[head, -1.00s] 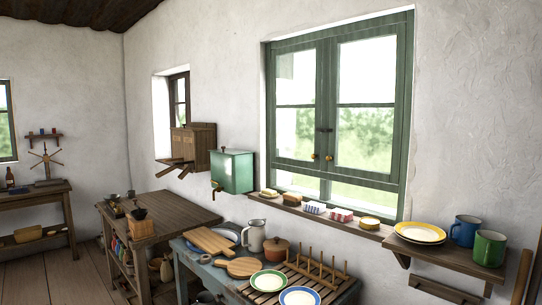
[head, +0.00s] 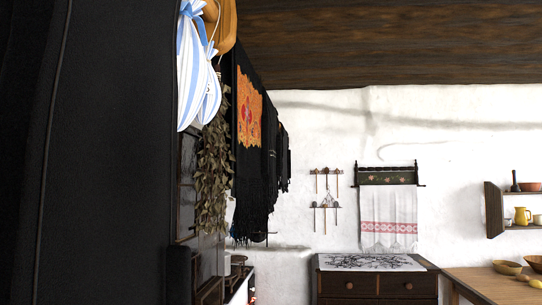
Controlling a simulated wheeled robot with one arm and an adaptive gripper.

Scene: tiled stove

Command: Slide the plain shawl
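Dark fringed shawls hang in a row from high up, left of centre in the head view. The nearest is a black shawl with an orange flowered panel (head: 249,118). Beyond it hangs a dark shawl (head: 270,140) with no bold pattern that I can make out, partly covered by the nearer one. More dark fringed cloth (head: 284,155) hangs just past it. What they hang from is hard to see. I cannot tell for sure which is the plain shawl. My gripper is not in view.
A large dark surface fills the left side, very close. Striped blue-white bags (head: 193,75) and a dried leaf bunch (head: 214,175) hang before the shawls. A dark chest (head: 375,288) stands at the back wall, a wooden table (head: 495,287) at right. A white towel (head: 389,222) hangs above the chest.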

